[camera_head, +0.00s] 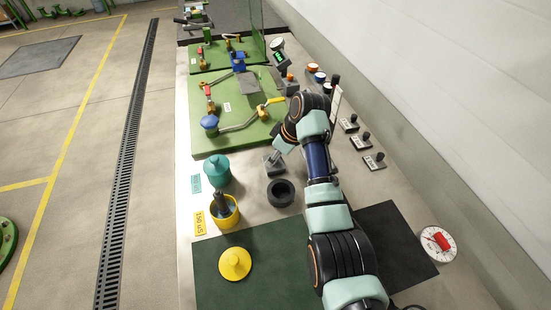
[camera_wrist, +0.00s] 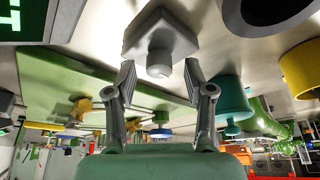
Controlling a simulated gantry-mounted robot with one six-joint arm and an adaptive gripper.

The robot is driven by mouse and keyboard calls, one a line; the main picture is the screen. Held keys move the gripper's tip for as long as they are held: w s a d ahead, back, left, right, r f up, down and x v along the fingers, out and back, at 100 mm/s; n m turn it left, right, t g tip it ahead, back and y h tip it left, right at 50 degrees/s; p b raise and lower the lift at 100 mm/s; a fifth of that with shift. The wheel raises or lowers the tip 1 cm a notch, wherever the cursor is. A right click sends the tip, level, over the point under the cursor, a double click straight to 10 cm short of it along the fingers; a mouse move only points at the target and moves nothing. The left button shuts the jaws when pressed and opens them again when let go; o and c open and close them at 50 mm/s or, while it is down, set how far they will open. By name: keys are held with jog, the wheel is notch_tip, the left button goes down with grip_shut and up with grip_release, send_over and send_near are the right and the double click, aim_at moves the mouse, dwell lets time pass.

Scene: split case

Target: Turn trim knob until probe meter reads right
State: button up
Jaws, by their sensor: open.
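The trim knob appears to be the short grey knob (camera_wrist: 159,62) on a square grey block (camera_wrist: 160,35) in the wrist view. The block also shows in the head view (camera_head: 270,168), on the bench beside a black ring. My gripper (camera_wrist: 160,80) is open, its fingers apart on either side of the knob with nothing held; contact is not visible. In the head view my gripper (camera_head: 280,153) is just above the block. A dark meter (camera_head: 280,59) with a green lit screen stands at the back; its reading is too small. A cropped green-lettered display (camera_wrist: 12,14) shows at the wrist view's upper left.
Green boards with pipework (camera_head: 240,135) lie behind left. Small black switches (camera_head: 373,161) line the right, and a white dial (camera_head: 438,244) lies front right.

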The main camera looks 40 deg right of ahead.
jog(key=shift+w+f, duration=0.1)
jog(key=shift+f, duration=0.2)
jog(key=shift+c, duration=0.3)
grip_shut()
jog(key=shift+r, duration=0.1)
jog(key=shift+p, duration=0.45)
